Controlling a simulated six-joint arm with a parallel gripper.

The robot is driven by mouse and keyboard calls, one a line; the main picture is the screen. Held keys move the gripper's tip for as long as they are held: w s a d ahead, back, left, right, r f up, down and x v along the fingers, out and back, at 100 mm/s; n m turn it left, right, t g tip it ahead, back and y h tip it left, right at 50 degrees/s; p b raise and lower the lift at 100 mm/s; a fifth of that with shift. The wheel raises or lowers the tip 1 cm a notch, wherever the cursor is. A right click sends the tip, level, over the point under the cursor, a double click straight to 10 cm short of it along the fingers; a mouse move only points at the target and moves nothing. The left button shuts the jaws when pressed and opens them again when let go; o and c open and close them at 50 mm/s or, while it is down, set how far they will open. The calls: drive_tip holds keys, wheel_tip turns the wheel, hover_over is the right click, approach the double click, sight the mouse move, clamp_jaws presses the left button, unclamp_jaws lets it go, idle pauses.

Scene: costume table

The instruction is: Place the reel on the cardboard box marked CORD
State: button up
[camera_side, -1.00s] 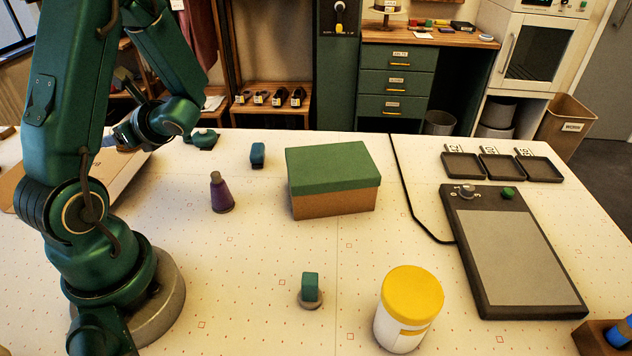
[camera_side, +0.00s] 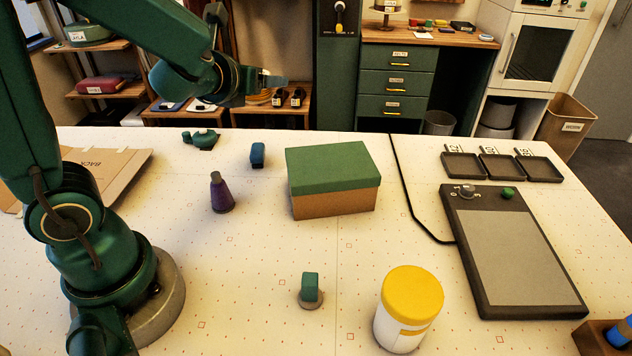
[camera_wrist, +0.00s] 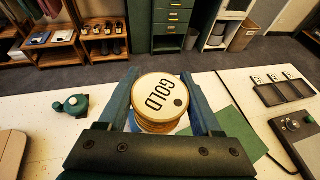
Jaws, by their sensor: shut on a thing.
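My gripper (camera_side: 272,84) is raised above the back of the table, behind and to the left of the green-lidded cardboard box. In the wrist view my gripper (camera_wrist: 161,88) is shut on a round reel (camera_wrist: 158,100) with a pale top labelled GOLD and gold windings. The reel also shows below the fingers in the side view (camera_side: 258,98). The cardboard box (camera_side: 335,202) has a brown body and a green lid (camera_side: 328,165); nothing rests on it. I see no CORD marking on its visible faces. Part of its lid shows in the wrist view (camera_wrist: 238,128).
A green block on a round base (camera_side: 310,288) and a yellow-lidded jar (camera_side: 408,310) stand in front. Flat cardboard (camera_side: 115,172) lies left.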

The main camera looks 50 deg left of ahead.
drive_tip(key=shift+w+d+r+h, duration=0.15)
drive_tip(key=shift+d+r, duration=0.15)
drive_tip(key=shift+d, duration=0.15)
drive_tip(key=shift+w+d+r+h, duration=0.15)
drive_tip(key=shift+d+r, duration=0.1)
drive_tip(key=shift+d, duration=0.15)
hover_over(335, 154)
drive_tip(key=shift+m, duration=0.3)
wheel_tip(335, 154, down, 7)
drive_tip(key=shift+f, duration=2)
drive_tip(key=o, duration=1.4)
drive_tip(key=shift+f, duration=0.1)
